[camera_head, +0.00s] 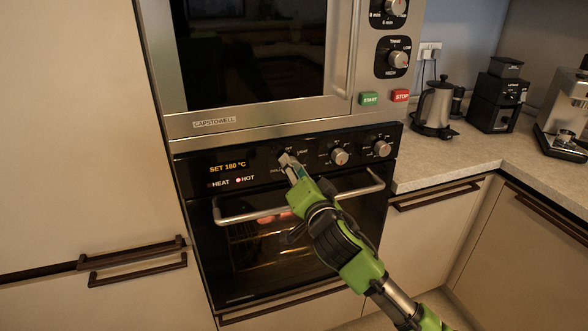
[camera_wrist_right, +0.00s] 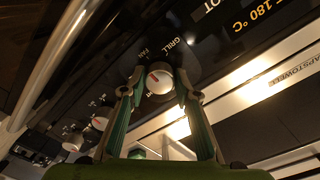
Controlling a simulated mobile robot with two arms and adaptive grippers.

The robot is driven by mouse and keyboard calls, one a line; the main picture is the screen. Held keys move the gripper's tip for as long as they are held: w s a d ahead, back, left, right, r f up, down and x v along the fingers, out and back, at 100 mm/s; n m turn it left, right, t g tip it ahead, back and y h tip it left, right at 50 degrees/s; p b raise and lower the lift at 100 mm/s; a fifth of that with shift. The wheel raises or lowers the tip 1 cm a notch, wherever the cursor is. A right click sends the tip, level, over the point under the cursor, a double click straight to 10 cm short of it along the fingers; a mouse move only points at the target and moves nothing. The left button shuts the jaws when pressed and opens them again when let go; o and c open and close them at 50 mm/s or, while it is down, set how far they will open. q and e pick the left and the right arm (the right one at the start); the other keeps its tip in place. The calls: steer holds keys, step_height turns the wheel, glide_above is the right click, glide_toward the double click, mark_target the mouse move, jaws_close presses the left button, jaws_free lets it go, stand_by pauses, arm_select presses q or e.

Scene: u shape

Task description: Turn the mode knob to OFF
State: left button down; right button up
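The mode knob (camera_wrist_right: 158,80) is a round silver knob on the black oven panel, with a red mark on its face. GRILL and FAN labels show beside it in the right wrist view. My right gripper (camera_wrist_right: 160,76) is open, with one finger on each side of the knob. Whether the fingertips touch it is unclear. In the head view my right gripper (camera_head: 289,161) reaches the panel and mostly hides this knob. My left gripper is not in view.
Two more oven knobs (camera_head: 339,156) (camera_head: 382,148) are to the right. The oven handle (camera_head: 240,217) sticks out below the panel. The display (camera_head: 227,168) reads SET 180 °C, with a red light by HOT. A microwave (camera_head: 255,110) is above; a kettle (camera_head: 435,108) stands on the counter.

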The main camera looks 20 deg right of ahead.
steer(key=c, duration=0.4)
steer(key=shift+n, duration=0.3)
steer(key=shift+f+m+y+p, duration=0.1)
steer(key=shift+m+y+p, duration=0.2)
steer(key=shift+m+p, duration=6.1)
steer(key=shift+m+y+p, duration=0.3)
steer(key=shift+m+p, duration=0.8)
steer(key=shift+m, duration=10.5)
